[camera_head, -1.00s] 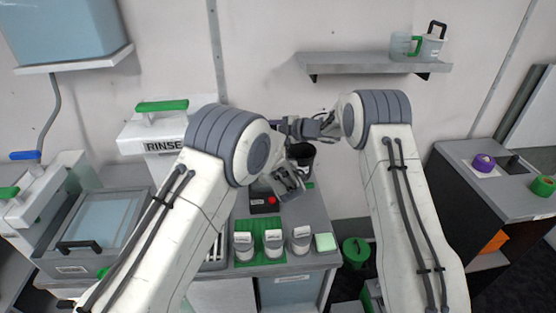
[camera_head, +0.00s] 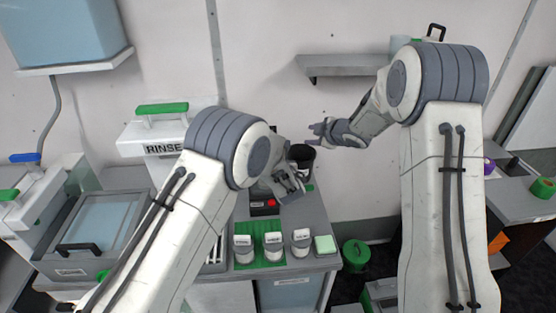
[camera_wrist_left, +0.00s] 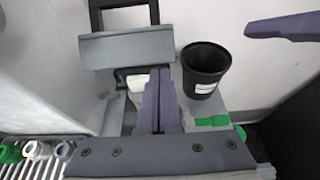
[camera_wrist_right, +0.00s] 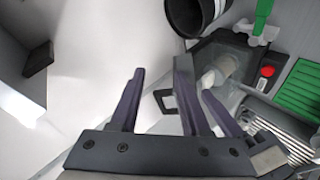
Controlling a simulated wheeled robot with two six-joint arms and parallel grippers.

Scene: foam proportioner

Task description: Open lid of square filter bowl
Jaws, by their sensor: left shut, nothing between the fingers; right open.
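My left gripper (camera_wrist_left: 160,75) is shut and empty, close in front of this plate; contact cannot be told. My right gripper (camera_head: 314,132) is open and empty, above and right of the bowl. In the head view my left gripper (camera_head: 292,184) hides most of the bowl.
A black cup (camera_head: 302,153) stands just behind my left gripper. A red button (camera_head: 271,203) is beside the bowl. A RINSE tank (camera_head: 160,133) is at left, and a wall shelf (camera_head: 345,65) hangs above right.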

